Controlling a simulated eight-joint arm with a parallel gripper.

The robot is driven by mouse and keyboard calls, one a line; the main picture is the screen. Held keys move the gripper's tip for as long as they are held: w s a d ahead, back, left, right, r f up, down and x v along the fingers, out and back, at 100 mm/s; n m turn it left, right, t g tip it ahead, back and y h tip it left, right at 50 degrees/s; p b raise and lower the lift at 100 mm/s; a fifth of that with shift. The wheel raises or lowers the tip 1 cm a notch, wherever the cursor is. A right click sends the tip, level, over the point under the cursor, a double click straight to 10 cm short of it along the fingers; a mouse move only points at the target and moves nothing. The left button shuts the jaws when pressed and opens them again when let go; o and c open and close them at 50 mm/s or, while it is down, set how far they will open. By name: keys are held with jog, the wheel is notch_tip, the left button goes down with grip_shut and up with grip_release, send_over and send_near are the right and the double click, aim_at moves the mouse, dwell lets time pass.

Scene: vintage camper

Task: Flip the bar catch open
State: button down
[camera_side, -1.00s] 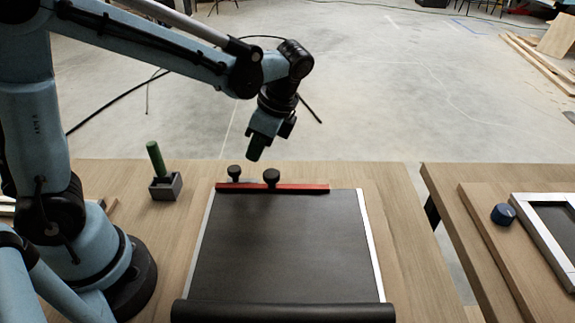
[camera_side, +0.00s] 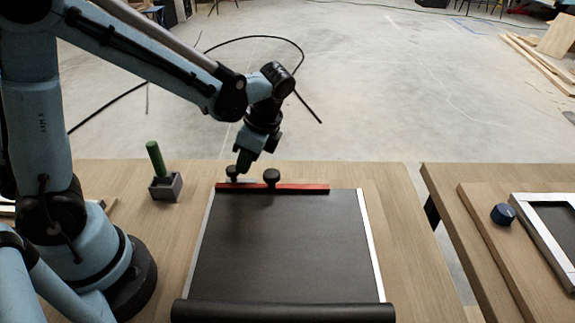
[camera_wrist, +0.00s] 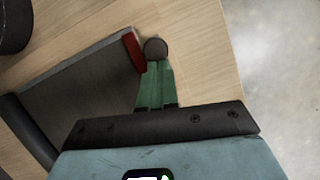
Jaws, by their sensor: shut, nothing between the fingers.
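A red bar (camera_side: 305,188) lies across the far edge of a black panel with light side strips. It shows in the wrist view (camera_wrist: 132,47). A dark round knob (camera_side: 232,172) stands by the bar's left end on a small pale piece; I take it for the catch. A second dark knob (camera_side: 271,177) stands on the bar. My gripper (camera_side: 242,170) has green fingers, shut and empty, just right of the left knob. In the wrist view, the fingertips (camera_wrist: 157,64) are right against or just short of a round knob (camera_wrist: 155,48); contact is unclear.
The black panel (camera_side: 290,245) covers the middle of the wooden table, with a dark roll (camera_side: 285,312) at its near edge. A green-handled tool in a grey block (camera_side: 165,187) stands left.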

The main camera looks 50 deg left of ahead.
jog(key=shift+s+a, duration=0.35)
jog(key=shift+a, duration=0.1)
jog(key=w+d+v, duration=0.1)
jog(key=v, duration=0.9)
jog(key=s+n+t+h, duration=0.1)
jog(key=n+t, duration=0.2)
jog(key=n, duration=0.1)
jog(key=s+a+f+n+t+h, duration=0.1)
jog(key=s+n+t, duration=0.1)
jog(key=n+t, duration=0.1)
jog(key=s+n+t+h, duration=0.1)
jog(key=s+n+t, duration=0.1)
jog(key=n+t, duration=0.1)
jog(key=shift+a+f+n+h, duration=0.3)
jog(key=shift+a+n, duration=0.1)
jog(key=shift+n, duration=0.4)
